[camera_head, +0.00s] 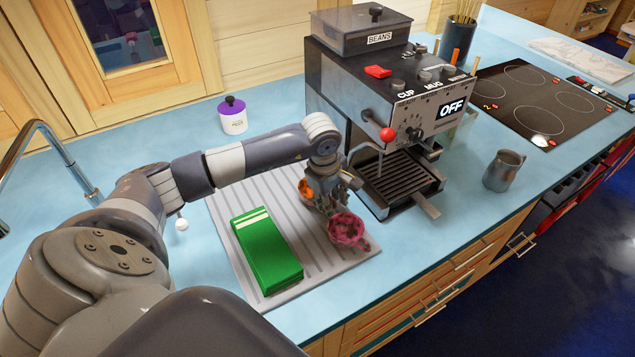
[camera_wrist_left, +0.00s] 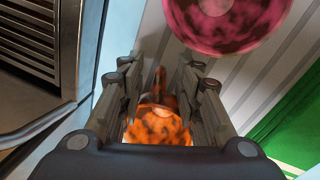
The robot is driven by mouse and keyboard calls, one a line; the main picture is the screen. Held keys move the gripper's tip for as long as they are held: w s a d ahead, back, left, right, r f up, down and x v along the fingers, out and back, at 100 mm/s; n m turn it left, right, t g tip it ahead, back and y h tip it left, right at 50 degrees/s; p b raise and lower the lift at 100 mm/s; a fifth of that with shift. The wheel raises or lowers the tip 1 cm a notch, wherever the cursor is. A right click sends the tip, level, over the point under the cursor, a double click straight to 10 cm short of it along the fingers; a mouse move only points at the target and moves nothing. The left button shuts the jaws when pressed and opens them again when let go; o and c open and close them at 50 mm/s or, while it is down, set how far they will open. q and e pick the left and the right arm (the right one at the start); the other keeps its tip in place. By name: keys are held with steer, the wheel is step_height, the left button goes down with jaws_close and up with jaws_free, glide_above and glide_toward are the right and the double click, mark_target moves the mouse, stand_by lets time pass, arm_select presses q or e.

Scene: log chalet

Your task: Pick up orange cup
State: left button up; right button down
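The orange cup (camera_head: 306,189) has a dark mottled pattern and stands on the striped grey mat (camera_head: 222,213). In the head view my left gripper (camera_head: 327,207) hides much of it. In the left wrist view the orange cup (camera_wrist_left: 158,124) shows between the fingers, with a narrow dark-orange part, perhaps its handle, pointing up toward the fingertips. My left gripper (camera_wrist_left: 163,62) is open, with a gap between its fingertips and the cup in that gap. I cannot tell whether a finger touches the cup. My right gripper is not in view.
A pink cup (camera_head: 346,230) is close beside the left gripper. A green box (camera_head: 268,252) lies on the mat. The coffee machine (camera_head: 350,85) stands just right and behind. A metal jug (camera_head: 504,171) stands farther right, with clear blue counter around it.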

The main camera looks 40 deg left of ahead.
arm_select(q)
jaws_close()
steer(key=shift+s, duration=0.15)
